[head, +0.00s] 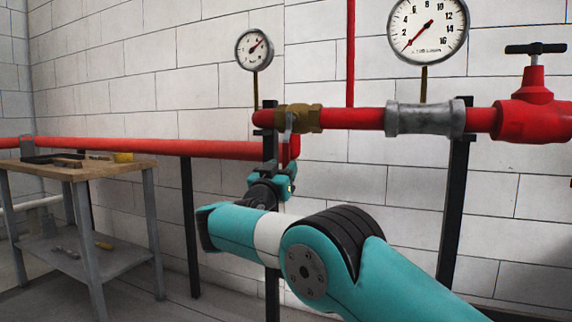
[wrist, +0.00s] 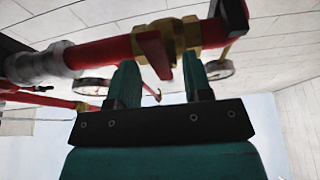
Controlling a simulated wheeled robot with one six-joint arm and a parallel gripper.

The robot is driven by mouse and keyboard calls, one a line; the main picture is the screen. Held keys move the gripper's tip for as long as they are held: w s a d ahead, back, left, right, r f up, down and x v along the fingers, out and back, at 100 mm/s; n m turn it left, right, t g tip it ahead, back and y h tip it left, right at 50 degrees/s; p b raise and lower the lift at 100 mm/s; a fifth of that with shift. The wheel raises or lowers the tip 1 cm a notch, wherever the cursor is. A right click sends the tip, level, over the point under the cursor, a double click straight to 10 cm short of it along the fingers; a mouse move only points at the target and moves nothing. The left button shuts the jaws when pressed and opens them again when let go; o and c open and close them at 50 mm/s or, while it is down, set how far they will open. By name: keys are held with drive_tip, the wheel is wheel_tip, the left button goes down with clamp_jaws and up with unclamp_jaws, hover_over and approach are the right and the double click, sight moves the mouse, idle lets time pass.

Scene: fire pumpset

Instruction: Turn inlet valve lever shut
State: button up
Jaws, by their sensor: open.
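The inlet valve is a brass body (head: 302,117) on the red pipe in the head view, with a small lever (head: 289,122) hanging down at its front. In the wrist view the brass valve body (wrist: 178,38) is at the top, and the red lever (wrist: 153,48) points toward the space between my fingertips. My gripper (wrist: 158,68) is open, with its two fingers apart just below the valve. Whether a finger touches the lever cannot be told.
A grey coupling (head: 424,119) and a red valve with a black T-handle (head: 535,48) are on the pipe to the right. Gauges (head: 254,50) (head: 428,28) stand above it. Black posts (head: 455,210) support the pipe. A workbench (head: 85,172) with tools stands at left.

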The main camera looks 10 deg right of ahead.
drive_tip(key=b+v, duration=1.3)
drive_tip(key=b, duration=0.4)
drive_tip(key=shift+s, duration=0.15)
